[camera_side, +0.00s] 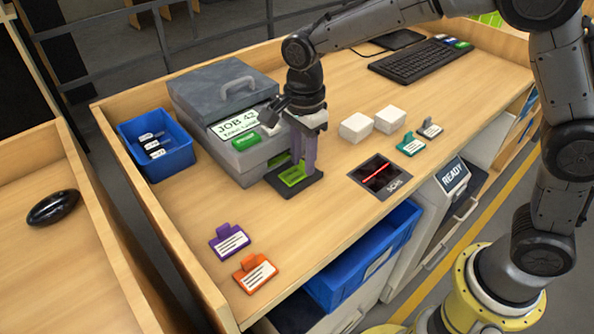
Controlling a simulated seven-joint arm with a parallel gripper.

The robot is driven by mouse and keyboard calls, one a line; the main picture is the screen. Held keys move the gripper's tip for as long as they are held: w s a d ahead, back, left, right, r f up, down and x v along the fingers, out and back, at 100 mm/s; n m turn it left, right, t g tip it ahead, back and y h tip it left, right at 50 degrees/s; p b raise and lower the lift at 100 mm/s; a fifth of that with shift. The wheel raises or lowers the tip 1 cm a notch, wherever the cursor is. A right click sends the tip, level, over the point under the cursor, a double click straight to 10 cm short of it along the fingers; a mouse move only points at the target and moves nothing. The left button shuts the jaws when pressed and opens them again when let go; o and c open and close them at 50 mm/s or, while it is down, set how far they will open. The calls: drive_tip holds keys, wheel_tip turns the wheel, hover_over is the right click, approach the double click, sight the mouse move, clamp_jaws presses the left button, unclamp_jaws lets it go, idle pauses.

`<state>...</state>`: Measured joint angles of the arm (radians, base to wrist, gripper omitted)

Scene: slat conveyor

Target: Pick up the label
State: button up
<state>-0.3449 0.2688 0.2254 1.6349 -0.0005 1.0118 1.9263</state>
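A bright green label (292,176) lies on a dark flat tray (311,187) at the front of a grey box-shaped machine (215,150). The machine has a handle on its lid, a screen reading "JOB 42" and a green button. My gripper (306,168) points straight down over the tray, its fingers low and right beside the label in this view. The fingers cover part of the label's right side. The gap between them is small and seen at an angle, so I cannot tell whether they touch the label.
White blocks (356,127), a teal tag (411,145) and a grey tag (430,128) lie to the right. A dark scanner plate (380,176) is nearby. Purple (229,241) and orange (255,273) tags lie front left. A blue bin (156,145) holds dark tags.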

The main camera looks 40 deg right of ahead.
drive_tip(key=c, duration=0.3)
drive_tip(key=shift+r, duration=0.15)
